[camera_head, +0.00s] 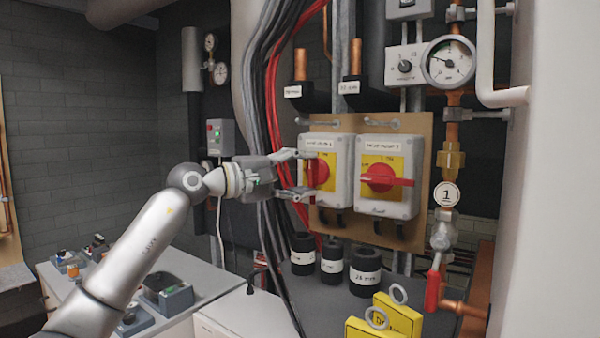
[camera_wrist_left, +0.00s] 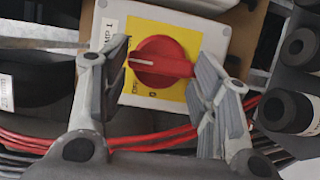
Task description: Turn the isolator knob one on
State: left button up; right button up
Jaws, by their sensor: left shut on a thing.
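The first isolator is a light grey box (camera_head: 341,160) with a yellow plate and a red knob (camera_head: 318,174). My left gripper (camera_head: 308,174) reaches it from the left, one finger above and one below the knob. In the left wrist view the gripper (camera_wrist_left: 160,75) is shut on the red knob (camera_wrist_left: 165,62), which sits between the two fingers. The knob's white line points towards the box's label, the upper side in the head view. The second isolator (camera_head: 400,205) is just to the right, its red knob (camera_head: 382,179) lying level. My right gripper is not in view.
Black and red cables (camera_head: 272,80) hang just left of the isolators, behind my gripper. A gauge (camera_head: 449,62) and copper pipes are at the right. Black pipe pieces (camera_head: 332,262) and yellow tags (camera_head: 397,315) are below. A bench (camera_head: 205,275) stands at lower left.

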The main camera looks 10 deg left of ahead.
pick_arm(q)
jog(key=shift+a+r, duration=0.1)
jog(key=shift+r, duration=0.2)
jog(key=o, duration=1)
jog(key=shift+w+f, duration=0.15)
jog(key=shift+f, duration=0.1)
jog(key=v, duration=1.2)
